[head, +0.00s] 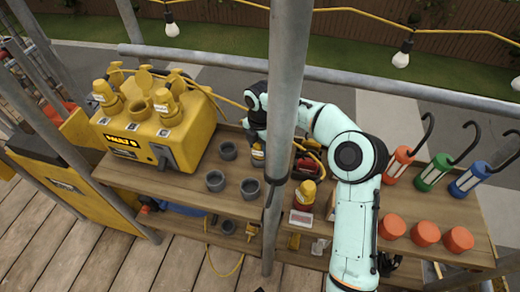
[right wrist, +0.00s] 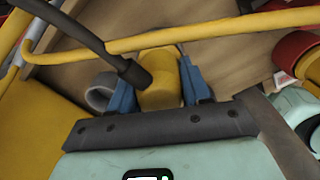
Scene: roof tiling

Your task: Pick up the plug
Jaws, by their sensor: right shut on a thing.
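In the right wrist view a yellow plug (right wrist: 160,92) sits between the blue fingers of my right gripper (right wrist: 160,88), which is shut on it. A dark rod-like piece meets the plug's side. In the head view the right gripper (head: 257,137) is over the upper shelf, just right of the yellow power box (head: 165,135). The plug (head: 258,153) shows only partly below it, beside the metal pole. I cannot tell whether its lower end touches the shelf. My left gripper is not in view.
Several grey cups (head: 215,181) stand on the wooden shelf (head: 185,184). A vertical pole (head: 283,110) stands close to my right arm. A yellow cable (right wrist: 220,29) crosses near the gripper. Another yellow-and-red plug (head: 304,196), orange cylinders (head: 426,233) and hooked lamps (head: 433,174) stand to the right.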

